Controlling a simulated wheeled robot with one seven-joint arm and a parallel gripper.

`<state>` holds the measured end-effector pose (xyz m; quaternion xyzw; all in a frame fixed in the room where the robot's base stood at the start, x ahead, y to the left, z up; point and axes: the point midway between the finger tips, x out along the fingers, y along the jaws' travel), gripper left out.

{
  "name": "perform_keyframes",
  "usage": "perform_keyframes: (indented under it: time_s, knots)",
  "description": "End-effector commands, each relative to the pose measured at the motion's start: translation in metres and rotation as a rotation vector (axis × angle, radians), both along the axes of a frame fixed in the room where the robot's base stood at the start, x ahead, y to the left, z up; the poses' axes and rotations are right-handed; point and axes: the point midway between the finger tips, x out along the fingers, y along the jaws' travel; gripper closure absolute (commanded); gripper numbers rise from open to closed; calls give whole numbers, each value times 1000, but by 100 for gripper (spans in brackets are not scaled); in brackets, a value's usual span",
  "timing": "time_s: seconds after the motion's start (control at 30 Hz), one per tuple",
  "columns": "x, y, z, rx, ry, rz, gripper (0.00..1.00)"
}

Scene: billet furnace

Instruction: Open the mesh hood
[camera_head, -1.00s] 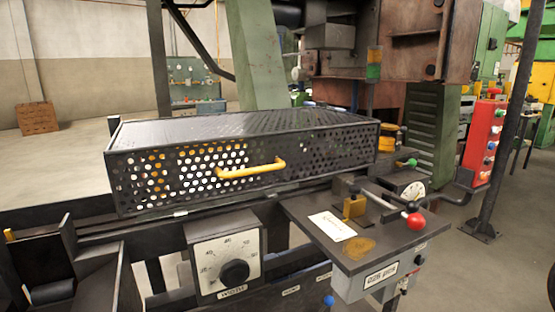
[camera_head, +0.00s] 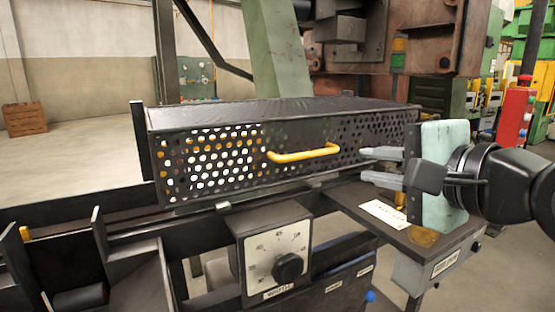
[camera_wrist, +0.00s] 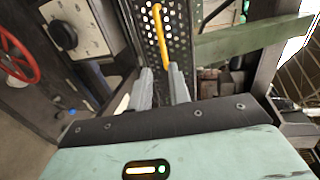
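The mesh hood (camera_head: 215,165) is a long dark box with a perforated front, and it sits closed on the machine. A yellow bar handle (camera_head: 303,153) is fixed to its front face. My gripper (camera_head: 364,165) is at the right of the handle, in front of the hood's right part, with its two grey fingers pointing left. The fingers are apart, with nothing between them. In the wrist view the handle (camera_wrist: 160,38) lies ahead of the fingertips (camera_wrist: 163,72), and the hood's mesh (camera_wrist: 178,48) is behind it.
A dial panel (camera_head: 276,255) stands below the hood. A side shelf (camera_head: 350,195) with a paper label (camera_head: 385,214) is under my gripper. A red post (camera_head: 514,120) stands at the right. A red handwheel (camera_wrist: 18,60) shows in the wrist view. Open floor lies at the left.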

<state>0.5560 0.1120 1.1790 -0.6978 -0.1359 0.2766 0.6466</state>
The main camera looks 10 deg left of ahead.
Motion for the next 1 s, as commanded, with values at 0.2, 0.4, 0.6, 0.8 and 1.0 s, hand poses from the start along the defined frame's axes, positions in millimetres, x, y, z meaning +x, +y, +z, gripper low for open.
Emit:
perform_keyframes:
  time_s: [0.2, 0.4, 0.6, 0.8, 1.0]
  knots:
    - [9, 4, 3, 6, -2, -9, 81]
    - [24, 13, -1, 8, 3, -7, 81]
    - [50, 34, -12, 12, 4, -2, 81]
    - [80, 54, -19, 11, 4, -1, 81]
    - [109, 74, -26, 11, 3, -2, 81]
